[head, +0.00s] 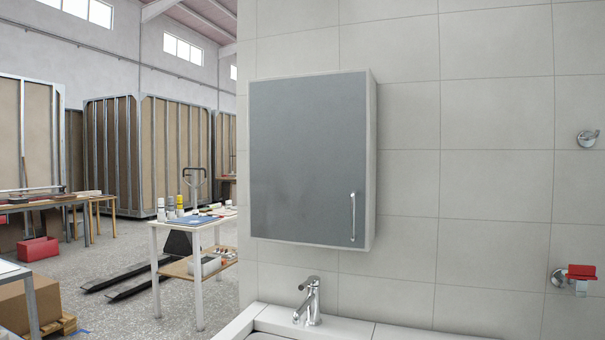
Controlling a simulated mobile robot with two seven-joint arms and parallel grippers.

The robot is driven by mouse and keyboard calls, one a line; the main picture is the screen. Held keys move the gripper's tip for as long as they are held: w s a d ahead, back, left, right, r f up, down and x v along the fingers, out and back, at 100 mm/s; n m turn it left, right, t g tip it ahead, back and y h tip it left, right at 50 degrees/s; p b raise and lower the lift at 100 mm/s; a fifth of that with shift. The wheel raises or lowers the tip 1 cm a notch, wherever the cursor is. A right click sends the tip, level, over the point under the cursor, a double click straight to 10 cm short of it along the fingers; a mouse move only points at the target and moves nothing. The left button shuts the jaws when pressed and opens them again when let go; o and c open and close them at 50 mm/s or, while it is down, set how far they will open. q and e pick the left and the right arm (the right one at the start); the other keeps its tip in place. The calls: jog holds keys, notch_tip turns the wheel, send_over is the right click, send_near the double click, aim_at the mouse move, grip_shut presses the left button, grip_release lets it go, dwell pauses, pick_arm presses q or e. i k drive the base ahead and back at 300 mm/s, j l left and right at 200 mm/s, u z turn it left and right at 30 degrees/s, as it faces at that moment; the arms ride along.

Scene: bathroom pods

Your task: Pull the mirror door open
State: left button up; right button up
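The mirror door (305,155) is the grey front of a white wall cabinet (371,170) in the middle of the head view. The door looks shut, flush with the cabinet front. A slim vertical metal handle (353,216) sits near its lower right corner. Neither of my grippers shows in the head view, and nothing touches the handle.
A chrome tap (310,300) and white sink (265,322) lie below the cabinet. A white table (195,226) stands at left.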

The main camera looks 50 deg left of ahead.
aim_at(309, 135)
jog(key=u, duration=1.5)
jog(key=i+j, duration=0.2)
jog(key=j, duration=0.15)
jog(key=i+j+z, duration=0.1)
jog(key=j, duration=0.25)
jog(key=i+j, duration=0.45)
jog(key=j, duration=0.25)
jog(key=z, duration=0.05)
